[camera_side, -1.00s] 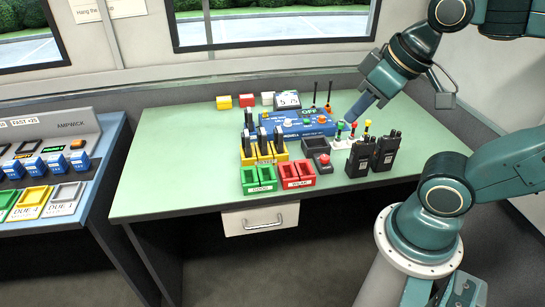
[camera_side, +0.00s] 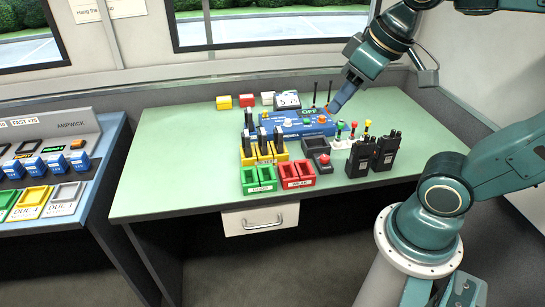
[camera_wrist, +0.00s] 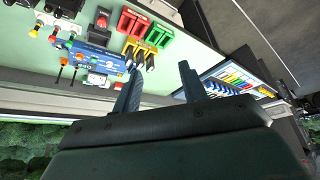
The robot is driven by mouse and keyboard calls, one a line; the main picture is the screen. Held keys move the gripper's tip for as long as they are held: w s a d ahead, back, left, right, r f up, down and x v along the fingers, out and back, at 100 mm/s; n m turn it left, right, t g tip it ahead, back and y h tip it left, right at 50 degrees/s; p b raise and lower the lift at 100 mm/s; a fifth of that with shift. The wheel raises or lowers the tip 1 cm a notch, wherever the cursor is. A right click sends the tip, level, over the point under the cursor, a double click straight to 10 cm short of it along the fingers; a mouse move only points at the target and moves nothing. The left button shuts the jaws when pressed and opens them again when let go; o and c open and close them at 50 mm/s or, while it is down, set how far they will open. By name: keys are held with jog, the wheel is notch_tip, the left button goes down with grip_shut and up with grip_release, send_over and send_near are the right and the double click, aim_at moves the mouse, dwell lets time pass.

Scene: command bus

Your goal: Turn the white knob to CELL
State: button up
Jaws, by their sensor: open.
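The white knob (camera_side: 288,122) sits on the front face of the blue unit (camera_side: 305,130), which carries a dark display reading OFF and an orange knob at its right. I cannot read a CELL mark.
Black radios (camera_side: 374,153) stand at the right of the green table (camera_side: 160,185). Green (camera_side: 263,178) and red (camera_side: 296,174) trays and yellow holders with dark handsets stand in front of the unit. Two thin antennas rise behind it. The table's left side is clear.

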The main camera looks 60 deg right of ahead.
jog(key=w+d+r+g, duration=0.2)
jog(key=w+d, duration=0.3)
jog(key=w, duration=0.5)
jog(key=g, duration=0.3)
send_over(288, 120)
notch_tip(288, 120, down, 16)
jog(key=shift+d, duration=0.1)
jog(key=shift+f, duration=0.1)
notch_tip(288, 120, down, 14)
jog(key=shift+r, duration=0.15)
jog(key=shift+c, duration=0.2)
grip_shut()
